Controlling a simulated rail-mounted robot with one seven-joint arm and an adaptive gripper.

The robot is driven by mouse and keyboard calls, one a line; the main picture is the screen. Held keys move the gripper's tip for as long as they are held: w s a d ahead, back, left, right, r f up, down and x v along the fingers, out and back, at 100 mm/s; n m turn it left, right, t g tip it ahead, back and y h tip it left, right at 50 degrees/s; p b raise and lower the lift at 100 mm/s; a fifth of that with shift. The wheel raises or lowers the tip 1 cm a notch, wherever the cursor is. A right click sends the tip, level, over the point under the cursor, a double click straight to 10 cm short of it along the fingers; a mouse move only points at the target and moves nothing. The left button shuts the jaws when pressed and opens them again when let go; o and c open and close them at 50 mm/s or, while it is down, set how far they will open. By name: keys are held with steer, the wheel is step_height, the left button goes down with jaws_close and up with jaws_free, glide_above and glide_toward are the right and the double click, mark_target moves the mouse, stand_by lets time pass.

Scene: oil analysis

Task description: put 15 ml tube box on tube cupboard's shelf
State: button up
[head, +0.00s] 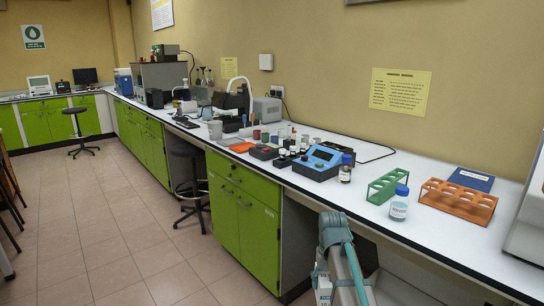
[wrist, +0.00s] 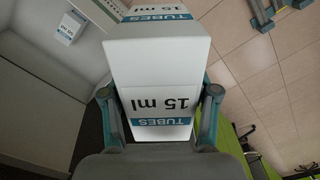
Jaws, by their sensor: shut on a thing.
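The 15 ml tube box (wrist: 158,62) is white with blue-green "TUBES" bands and black "15 ml" lettering. It fills the middle of the wrist view. My gripper (wrist: 160,96) is shut on it, with one finger against each side. In the head view, my arm reaches down at the bottom, in front of the bench. Part of a white box (head: 322,288) shows beside it there, and my gripper is hidden. A pale recess with a flat surface (wrist: 40,72) lies left of the held box in the wrist view; I cannot tell whether it is the tube cupboard's shelf.
Another small white box (wrist: 70,28) with a blue-green band stands in the recess, at upper left. In the head view, the white bench (head: 405,226) holds a green rack (head: 384,187), an orange rack (head: 458,202) and a blue-capped bottle (head: 399,206). The tiled floor (head: 110,220) is open at left.

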steer(key=s+r+p, duration=0.3)
steer(key=r+p, duration=0.4)
steer(key=p, duration=0.1)
steer(key=s+r+p, duration=0.4)
steer(key=r+p, duration=0.4)
steer(key=shift+r, duration=0.2)
